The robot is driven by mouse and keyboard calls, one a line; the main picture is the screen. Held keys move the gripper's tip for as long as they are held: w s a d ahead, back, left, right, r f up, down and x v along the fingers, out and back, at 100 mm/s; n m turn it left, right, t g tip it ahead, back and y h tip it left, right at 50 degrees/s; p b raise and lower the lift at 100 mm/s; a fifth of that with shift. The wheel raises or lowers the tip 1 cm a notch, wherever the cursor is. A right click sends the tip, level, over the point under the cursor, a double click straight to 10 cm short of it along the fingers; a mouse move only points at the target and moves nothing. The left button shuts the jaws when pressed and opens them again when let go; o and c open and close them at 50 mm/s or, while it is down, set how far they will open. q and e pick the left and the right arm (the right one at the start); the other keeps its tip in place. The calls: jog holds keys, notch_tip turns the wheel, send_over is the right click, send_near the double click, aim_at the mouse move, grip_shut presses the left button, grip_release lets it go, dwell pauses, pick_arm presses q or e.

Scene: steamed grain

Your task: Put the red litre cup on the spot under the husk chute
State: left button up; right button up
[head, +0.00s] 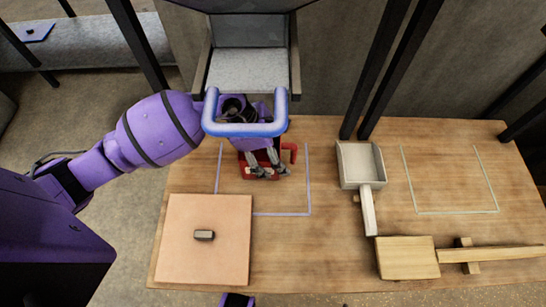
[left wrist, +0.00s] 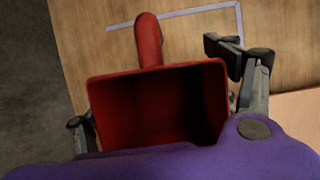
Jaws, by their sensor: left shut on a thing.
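The red litre cup (head: 246,172) is at the back of the table, at the back edge of a purple outlined square (head: 310,190). Its handle (head: 290,152) points right in the head view. In the left wrist view the red cup (left wrist: 150,108) is open towards me and looks empty. My left gripper (head: 266,172) is shut on the cup, with a finger on either side. My wrist hides much of the cup from the head, and I cannot tell whether its base touches the table. I cannot identify the husk chute for sure.
A pinkish square board (head: 228,259) with a small knob lies front left. A pale scoop-like box (head: 361,164), a wooden block (head: 408,257) and a wooden bar (head: 490,255) lie right. A pale green outline (head: 458,212) is empty. Black posts (head: 390,70) rise behind the table.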

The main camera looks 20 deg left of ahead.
pick_arm(q)
jog(key=shift+f, duration=1.6)
jog(key=o, duration=1.3)
jog(key=v, duration=1.2)
jog(key=shift+p, duration=0.35)
